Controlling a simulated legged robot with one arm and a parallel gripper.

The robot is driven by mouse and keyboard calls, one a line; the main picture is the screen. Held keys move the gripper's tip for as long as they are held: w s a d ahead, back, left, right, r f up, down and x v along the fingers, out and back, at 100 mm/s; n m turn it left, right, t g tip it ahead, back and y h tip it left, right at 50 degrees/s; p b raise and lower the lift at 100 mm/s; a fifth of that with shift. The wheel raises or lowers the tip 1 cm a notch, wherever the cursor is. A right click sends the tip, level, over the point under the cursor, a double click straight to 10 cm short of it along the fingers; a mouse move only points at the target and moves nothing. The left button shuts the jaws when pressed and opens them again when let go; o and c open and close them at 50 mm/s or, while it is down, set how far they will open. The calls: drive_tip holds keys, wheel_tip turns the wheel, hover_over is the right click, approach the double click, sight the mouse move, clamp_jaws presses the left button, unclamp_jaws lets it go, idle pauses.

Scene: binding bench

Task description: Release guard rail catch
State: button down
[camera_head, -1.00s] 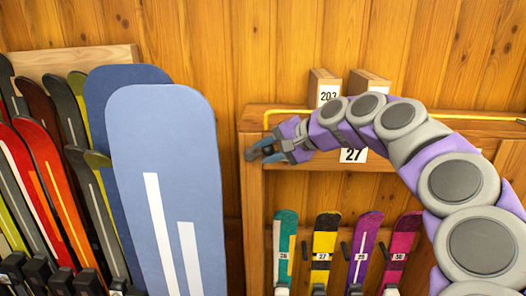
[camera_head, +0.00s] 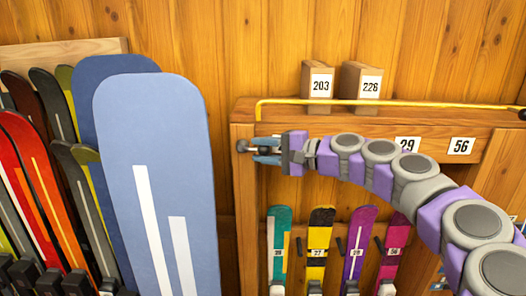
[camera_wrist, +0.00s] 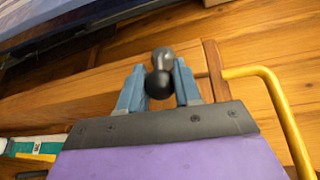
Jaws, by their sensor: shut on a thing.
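The yellow guard rail (camera_head: 420,103) runs along the top of the wooden rack and bends down at its left end. It also shows in the wrist view (camera_wrist: 281,108). A small dark catch knob (camera_head: 242,146) sits on the rack's left post, below and left of that bend. In the wrist view the rounded knob (camera_wrist: 161,58) is grey and black. My gripper (camera_head: 260,150) reaches it from the right. Its blue fingers (camera_wrist: 159,84) are shut on the knob, one on each side. The fingers partly hide the knob's mount.
Two wooden blocks, labelled 203 (camera_head: 319,84) and 226 (camera_head: 361,83), stand behind the rail. Several short skis (camera_head: 320,240) hang below the rack. A large blue board (camera_head: 160,190) and more skis (camera_head: 40,180) stand at left, close to the post.

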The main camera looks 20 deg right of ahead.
drive_tip(key=shift+a+f, duration=0.1)
drive_tip(key=shift+f, duration=0.1)
drive_tip(key=c, duration=1.1)
unclamp_jaws()
drive_tip(key=shift+c, duration=0.2)
drive_tip(key=o, duration=0.3)
drive_tip(key=shift+d+r, duration=0.1)
drive_tip(key=shift+d, duration=0.1)
drive_tip(key=v, duration=1.7)
drive_tip(key=shift+d, duration=0.3)
